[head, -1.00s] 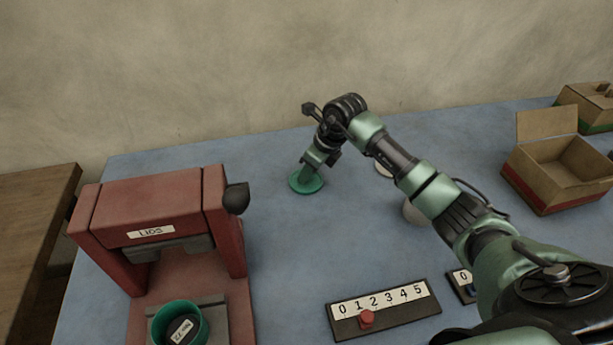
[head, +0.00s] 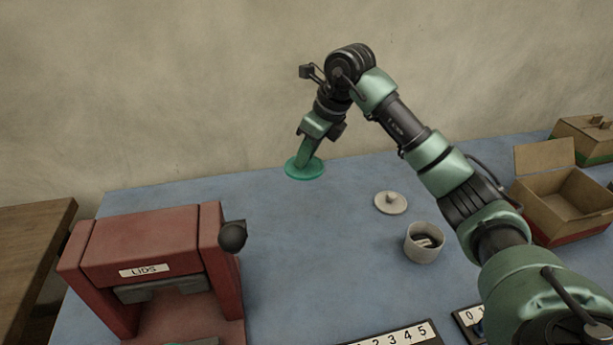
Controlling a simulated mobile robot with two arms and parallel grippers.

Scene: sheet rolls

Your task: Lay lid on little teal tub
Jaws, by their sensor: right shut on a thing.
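The round teal lid (head: 304,169) is held by my right gripper (head: 303,157), which is shut on its top. The lid looks level and seems to be a little above the blue table, near its far edge. The little teal tub (head: 190,342) stands in the red press marked LIDS; only a sliver of its rim shows at the bottom edge of the head view, and the rest is out of frame. The lid is well apart from the tub, behind and to the right of it. My left gripper is not in view.
The red press (head: 160,240) with a dark knob (head: 232,236) stands at front left. A grey-white lid (head: 391,203) and an open grey-white tub (head: 424,243) are right of centre. Number strips (head: 400,336) lie in front. Cardboard boxes (head: 562,200) stand at right. The middle table is clear.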

